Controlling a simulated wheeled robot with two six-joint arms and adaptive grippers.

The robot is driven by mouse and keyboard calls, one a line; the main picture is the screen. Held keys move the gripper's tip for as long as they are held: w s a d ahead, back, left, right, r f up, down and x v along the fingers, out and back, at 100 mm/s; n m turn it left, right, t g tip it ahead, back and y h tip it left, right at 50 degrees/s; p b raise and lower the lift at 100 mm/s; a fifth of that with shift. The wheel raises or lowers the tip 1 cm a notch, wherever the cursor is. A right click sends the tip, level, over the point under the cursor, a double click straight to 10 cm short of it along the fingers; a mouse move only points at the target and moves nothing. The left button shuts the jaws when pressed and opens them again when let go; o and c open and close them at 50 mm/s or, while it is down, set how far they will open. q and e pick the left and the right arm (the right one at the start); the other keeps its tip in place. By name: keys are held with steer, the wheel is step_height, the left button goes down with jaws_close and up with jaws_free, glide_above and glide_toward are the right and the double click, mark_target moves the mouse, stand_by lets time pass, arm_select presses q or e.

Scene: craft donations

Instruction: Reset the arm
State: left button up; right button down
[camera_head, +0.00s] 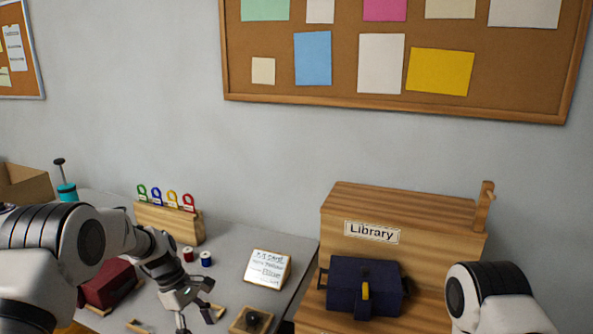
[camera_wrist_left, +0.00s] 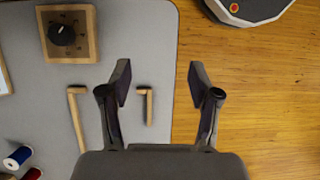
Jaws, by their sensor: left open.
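My left arm (camera_head: 95,240) comes in from the left over the grey table (camera_head: 235,238). Its gripper (camera_head: 197,314) points down and is open, near the table's front part.
A wooden block with a black knob (camera_wrist_left: 85,48) and wooden brackets (camera_wrist_left: 77,125) lie near the left gripper. Thread spools (camera_head: 206,259), a card (camera_head: 268,268) and a dark red case (camera_head: 105,284) share the table. A Library cabinet (camera_head: 400,205) holds a navy bag (camera_head: 345,290).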

arm_select(q)
steer(key=s+f+m+g+y, duration=0.1)
steer(key=s+f+g, duration=0.1)
steer(key=s+f, duration=0.95)
steer(key=s+f+m+g+y, duration=0.1)
steer(key=s+f+m+g, duration=0.1)
steer(key=s+f, duration=0.95)
steer(key=s+a+r+m+t+y, duration=0.1)
steer(key=s+m+t, duration=0.2)
steer(key=s+m, duration=0.2)
steer(key=s+a+r+m+t+y, duration=0.1)
steer(key=s+r+m+t, duration=0.1)
steer(key=s+m, duration=0.3)
steer(key=s, duration=0.3)
steer(key=shift+a+r+m+t, duration=0.3)
steer(key=shift+t, duration=0.1)
